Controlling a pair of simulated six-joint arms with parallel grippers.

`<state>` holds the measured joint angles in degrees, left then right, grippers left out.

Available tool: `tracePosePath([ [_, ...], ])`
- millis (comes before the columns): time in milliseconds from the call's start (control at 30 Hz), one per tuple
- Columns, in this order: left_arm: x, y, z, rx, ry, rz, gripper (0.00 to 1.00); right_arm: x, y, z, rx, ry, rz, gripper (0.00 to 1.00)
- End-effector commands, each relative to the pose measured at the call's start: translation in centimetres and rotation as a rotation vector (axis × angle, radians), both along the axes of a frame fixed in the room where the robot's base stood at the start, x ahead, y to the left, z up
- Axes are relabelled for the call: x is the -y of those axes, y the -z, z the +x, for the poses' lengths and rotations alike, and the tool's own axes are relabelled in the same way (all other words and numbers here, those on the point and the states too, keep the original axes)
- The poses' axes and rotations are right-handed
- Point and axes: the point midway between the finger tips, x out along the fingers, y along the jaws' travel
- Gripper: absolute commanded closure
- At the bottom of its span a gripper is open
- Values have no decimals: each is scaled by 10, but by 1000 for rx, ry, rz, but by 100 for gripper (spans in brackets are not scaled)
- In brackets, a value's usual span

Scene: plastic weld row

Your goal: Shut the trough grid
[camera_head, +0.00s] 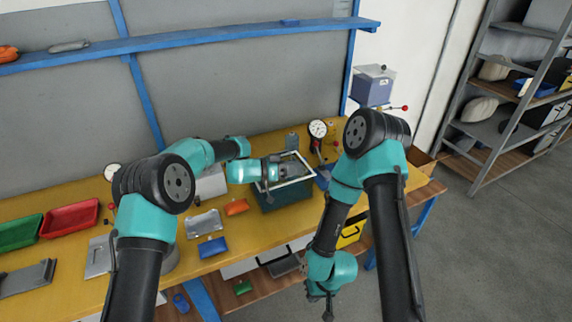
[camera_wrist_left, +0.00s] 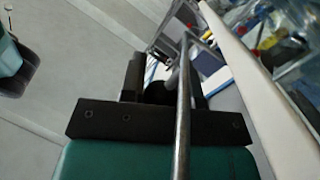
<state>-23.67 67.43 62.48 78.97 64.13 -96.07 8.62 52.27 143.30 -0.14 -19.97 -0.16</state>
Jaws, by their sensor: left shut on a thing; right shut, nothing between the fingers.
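The trough (camera_head: 287,197) is a dark green box near the right end of the yellow bench. A pale rectangular frame, which looks like the grid (camera_head: 312,176), lies over its top; its exact angle is hard to tell. My left gripper (camera_head: 296,169) reaches in from the left, at the frame, shut on a part of it that the gripper hides. In the left wrist view, a thin metal rod (camera_wrist_left: 183,110) crosses in front of the dark fingers (camera_wrist_left: 163,88), and a pale bar runs down the right. My right gripper (camera_head: 328,303) hangs low in front of the bench, shut and empty.
A dial gauge (camera_head: 318,129) stands behind the trough at right. An orange piece (camera_head: 236,207), a blue tray (camera_head: 212,247) and a metal tray (camera_head: 203,224) lie left of the trough. Red (camera_head: 70,218) and green bins (camera_head: 20,233) are at far left. The floor at right is clear.

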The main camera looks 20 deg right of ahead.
Motion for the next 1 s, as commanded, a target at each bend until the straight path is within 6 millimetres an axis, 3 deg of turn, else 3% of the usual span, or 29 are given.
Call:
tracePosePath([
  [333, 0, 1, 0, -3, 0, 0, 100, 0, 0, 0, 0, 0, 0, 100],
  [367, 0, 1, 0, -3, 0, 0, 68, 0, 0, 0, 0, 0, 0, 100],
  [600, 0, 1, 0, -2, 0, 0, 46, 0, 0, 0, 0, 0, 0, 100],
  [1000, -8, 0, 2, -3, -2, 0, 46, 0, 0, 0, 0, 0, 0, 100],
])
